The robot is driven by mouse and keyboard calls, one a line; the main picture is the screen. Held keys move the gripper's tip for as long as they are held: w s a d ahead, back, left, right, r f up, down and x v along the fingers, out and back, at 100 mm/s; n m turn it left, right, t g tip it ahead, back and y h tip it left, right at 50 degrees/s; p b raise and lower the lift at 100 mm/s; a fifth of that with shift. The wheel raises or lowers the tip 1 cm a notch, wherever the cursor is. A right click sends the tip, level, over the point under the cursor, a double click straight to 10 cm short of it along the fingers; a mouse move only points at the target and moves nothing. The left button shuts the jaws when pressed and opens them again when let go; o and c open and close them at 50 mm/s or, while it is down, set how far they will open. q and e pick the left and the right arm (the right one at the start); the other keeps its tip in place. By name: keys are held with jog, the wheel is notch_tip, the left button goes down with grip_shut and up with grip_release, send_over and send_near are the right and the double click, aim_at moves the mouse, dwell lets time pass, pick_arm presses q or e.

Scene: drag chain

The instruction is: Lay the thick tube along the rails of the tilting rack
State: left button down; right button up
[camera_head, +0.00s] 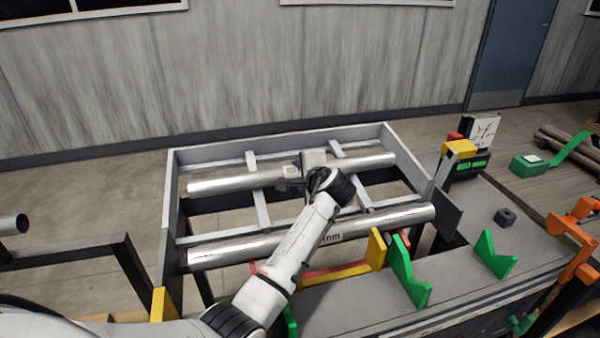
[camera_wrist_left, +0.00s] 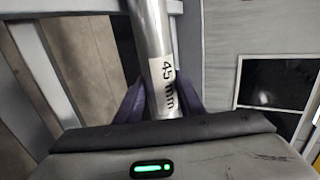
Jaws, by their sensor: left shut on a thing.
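A silver tube (camera_head: 228,184) lies across the rails of the rack (camera_head: 172,215), toward its back. My left gripper (camera_head: 306,180) is at this tube's middle, with my arm reaching over the front tube. In the left wrist view the gripper (camera_wrist_left: 165,105) is shut on the tube (camera_wrist_left: 150,30), with purple fingers on both sides of a "45 mm" label. A second silver tube (camera_head: 225,250) lies along the front of the rack. Its label is partly hidden by my arm; only "mm" reads clearly. My right gripper is not in view.
Green V-shaped supports (camera_head: 408,270) and a yellow bracket (camera_head: 376,250) stand before the rack. A bench (camera_head: 460,285) with a small black block (camera_head: 505,217) is at the right. Orange parts (camera_head: 578,235) are at the far right. A wall stands behind the rack.

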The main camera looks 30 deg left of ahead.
pick_arm(q)
jog(key=shift+r, duration=0.15)
jog(key=c, duration=1.1)
grip_release()
jog(key=shift+f, duration=0.2)
jog(key=v, duration=1)
jog(key=shift+s+d+r, duration=0.1)
jog(key=shift+d+r, duration=0.05)
